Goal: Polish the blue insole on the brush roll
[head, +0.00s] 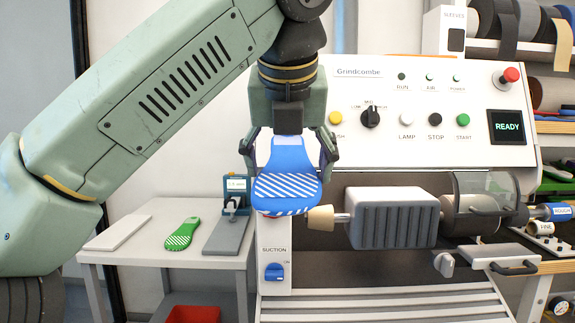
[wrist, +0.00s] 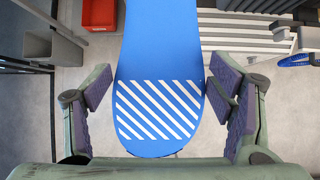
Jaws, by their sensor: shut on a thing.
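The blue insole (head: 287,187) has a white diagonal-striped band across one end. My gripper (head: 288,162) is shut on it, one finger at each long edge, and holds it in the air in front of the grinding machine (head: 400,85). In the wrist view, the insole (wrist: 160,55) lies between the two padded fingers of my gripper (wrist: 160,88), its striped end towards the camera. A pale tapered cone (head: 320,218) on the machine's shaft shows just right of the insole.
A grey motor housing (head: 394,218) and a clear guard (head: 486,192) stand to the right. The display (head: 507,127) reads READY. A side table (head: 133,228) at left bears a green striped insole (head: 182,234). A red bin (head: 192,314) is below.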

